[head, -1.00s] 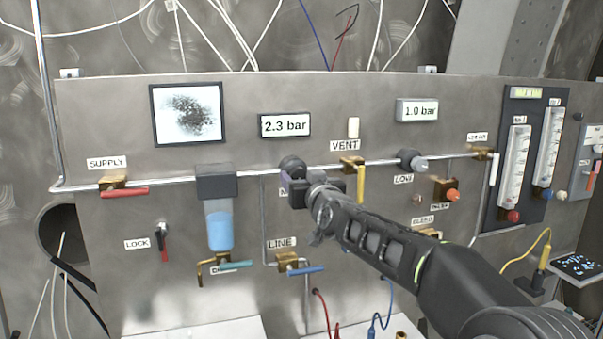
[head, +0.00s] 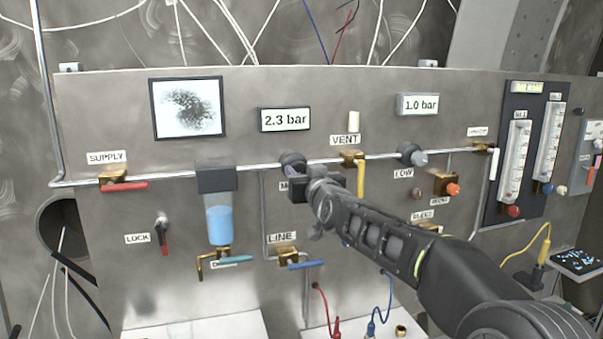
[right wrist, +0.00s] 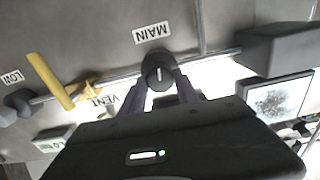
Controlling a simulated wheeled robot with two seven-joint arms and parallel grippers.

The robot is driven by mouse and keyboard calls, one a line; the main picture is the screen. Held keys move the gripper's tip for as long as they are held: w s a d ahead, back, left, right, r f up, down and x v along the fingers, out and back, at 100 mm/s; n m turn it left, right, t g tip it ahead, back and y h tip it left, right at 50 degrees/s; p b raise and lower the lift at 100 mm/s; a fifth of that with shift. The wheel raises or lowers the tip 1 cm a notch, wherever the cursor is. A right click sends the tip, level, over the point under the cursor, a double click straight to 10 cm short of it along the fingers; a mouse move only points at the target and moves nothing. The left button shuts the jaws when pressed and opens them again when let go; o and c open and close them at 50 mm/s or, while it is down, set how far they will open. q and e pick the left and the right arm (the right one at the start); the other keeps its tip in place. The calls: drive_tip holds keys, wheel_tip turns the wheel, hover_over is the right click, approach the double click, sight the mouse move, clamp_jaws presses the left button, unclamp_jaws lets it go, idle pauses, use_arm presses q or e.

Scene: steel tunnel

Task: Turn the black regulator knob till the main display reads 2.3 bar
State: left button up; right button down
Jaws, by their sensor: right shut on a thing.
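The black regulator knob (right wrist: 158,72) sits on the pipe by the MAIN label (right wrist: 152,33) in the right wrist view, its white mark in line with the jaws' length. My right gripper (right wrist: 160,82) is shut on it, one finger on each side. In the head view my right gripper (head: 305,182) covers most of the knob and its label. The main display (head: 285,119) above it reads 2.3 bar. My left gripper is not in view.
A second display (head: 417,105) reads 1.0 bar above the LOW regulator (head: 411,155). The yellow VENT lever (head: 361,180) hangs just right of my gripper. The blue-bowled filter (head: 219,222) is to the left. The LINE valve (head: 287,256) is below.

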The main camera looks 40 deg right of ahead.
idle(0.3)
drive_tip(key=c, duration=0.9)
unclamp_jaws()
drive_tip(key=shift+s+a+f+b, duration=0.1)
drive_tip(key=shift+s+b, duration=0.2)
drive_tip(key=shift+b, duration=0.05)
drive_tip(key=b+v, duration=0.4)
drive_tip(key=v, duration=0.3)
